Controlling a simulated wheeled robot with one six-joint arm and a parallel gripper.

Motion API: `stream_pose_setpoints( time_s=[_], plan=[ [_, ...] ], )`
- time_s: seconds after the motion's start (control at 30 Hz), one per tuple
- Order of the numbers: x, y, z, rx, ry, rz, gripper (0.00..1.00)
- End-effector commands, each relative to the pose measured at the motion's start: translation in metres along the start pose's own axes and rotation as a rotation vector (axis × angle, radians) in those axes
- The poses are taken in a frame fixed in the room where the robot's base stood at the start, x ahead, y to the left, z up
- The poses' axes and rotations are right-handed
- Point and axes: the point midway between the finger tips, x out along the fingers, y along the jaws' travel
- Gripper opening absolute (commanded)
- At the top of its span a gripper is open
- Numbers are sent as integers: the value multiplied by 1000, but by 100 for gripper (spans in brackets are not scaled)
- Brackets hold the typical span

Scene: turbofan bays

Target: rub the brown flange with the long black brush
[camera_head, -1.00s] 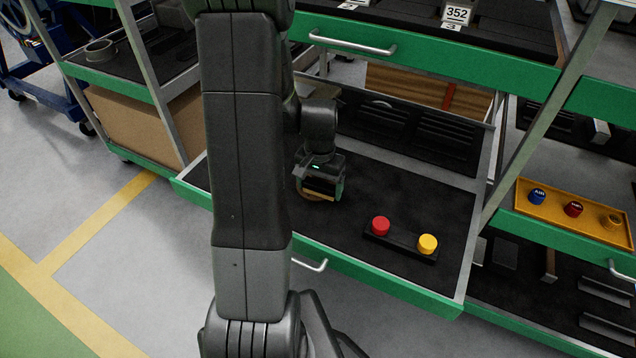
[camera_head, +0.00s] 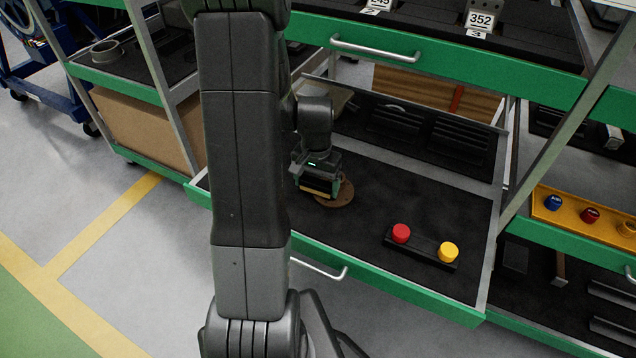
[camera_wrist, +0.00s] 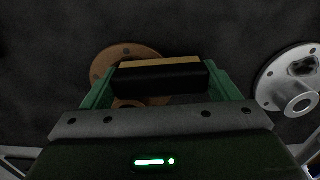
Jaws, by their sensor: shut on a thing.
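My gripper (camera_head: 318,186) is shut on the long black brush, a dark block with a tan strip along one side. The brush (camera_wrist: 160,80) lies crosswise between the green fingers in the wrist view. The brown flange (camera_head: 343,194) lies flat on the dark drawer floor, partly hidden by my gripper and showing to its right. In the wrist view the flange (camera_wrist: 103,65), a brown disc with bolt holes, is partly covered by the brush. The brush is over or on it; I cannot tell whether they touch.
A silver flange (camera_wrist: 292,82) lies to the right in the wrist view. A black bar with a red knob (camera_head: 401,233) and a yellow knob (camera_head: 448,252) lies at the drawer's right. The open drawer has a green front (camera_head: 400,297). A shelf with a handle (camera_head: 375,47) is above.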

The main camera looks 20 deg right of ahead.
Motion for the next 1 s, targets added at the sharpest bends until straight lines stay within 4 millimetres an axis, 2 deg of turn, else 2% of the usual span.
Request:
stream_pose_setpoints(
  time_s=[0.03, 0.6, 0.73, 1.0],
  plan=[
    [-21, 0, -1, -1, 9, -3, 61],
    [-70, -3, 0, -8, 4, -1, 61],
    [-76, -3, 0, -9, 4, -1, 61],
    [-76, -3, 0, -9, 4, -1, 61]
  ],
)
